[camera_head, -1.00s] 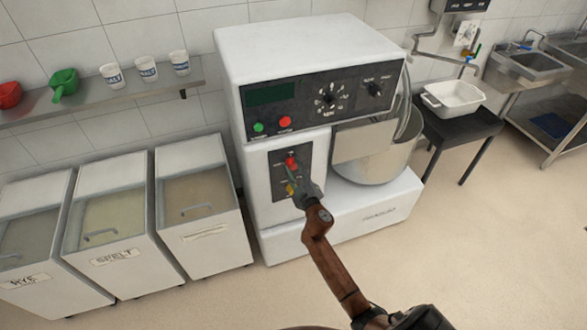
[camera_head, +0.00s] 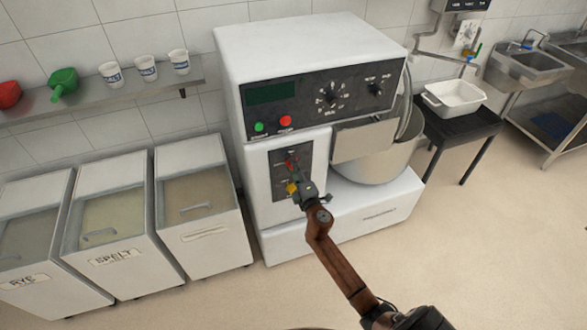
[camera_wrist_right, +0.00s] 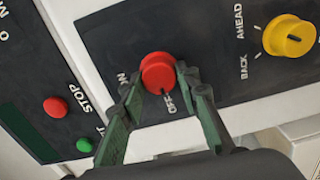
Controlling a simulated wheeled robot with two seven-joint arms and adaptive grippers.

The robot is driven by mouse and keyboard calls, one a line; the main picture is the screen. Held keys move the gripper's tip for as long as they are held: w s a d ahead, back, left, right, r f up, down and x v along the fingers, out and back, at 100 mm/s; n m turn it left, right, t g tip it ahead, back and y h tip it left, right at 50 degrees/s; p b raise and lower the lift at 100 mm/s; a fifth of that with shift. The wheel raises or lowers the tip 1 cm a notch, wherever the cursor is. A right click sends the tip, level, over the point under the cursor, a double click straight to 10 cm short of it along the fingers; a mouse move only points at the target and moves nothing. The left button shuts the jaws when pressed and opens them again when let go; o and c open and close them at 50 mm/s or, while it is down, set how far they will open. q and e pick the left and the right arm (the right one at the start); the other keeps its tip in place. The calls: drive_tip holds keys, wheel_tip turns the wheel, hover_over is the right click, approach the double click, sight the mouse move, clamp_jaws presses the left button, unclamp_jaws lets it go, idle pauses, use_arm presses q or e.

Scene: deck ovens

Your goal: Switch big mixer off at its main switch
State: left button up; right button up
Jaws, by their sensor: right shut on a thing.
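The big mixer (camera_head: 300,45) is a white machine with black panels and a steel bowl (camera_head: 380,155). Its main switch, a red knob (camera_head: 289,165), sits on the small lower black panel. In the right wrist view the red knob (camera_wrist_right: 158,70) is between the fingertips of my right gripper (camera_wrist_right: 155,88), which is shut on it. ON and OFF labels show beside the knob, and its dark pointer mark lies towards OFF. In the head view my right gripper (camera_head: 297,178) partly hides the knob. My left gripper is not in view.
A yellow AHEAD/BACK knob (camera_wrist_right: 289,35) sits beside the red one. Red stop (camera_head: 286,121) and green start (camera_head: 259,127) buttons are above. Flour bins (camera_head: 205,245) stand left. A black table (camera_head: 455,125) with a white tub (camera_head: 453,97) is right. The front floor is clear.

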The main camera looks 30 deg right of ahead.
drive_tip(key=shift+n, duration=0.3)
idle(0.4)
drive_tip(key=o, duration=1.1)
drive_tip(key=shift+o, duration=0.2)
drive_tip(key=v, duration=1.2)
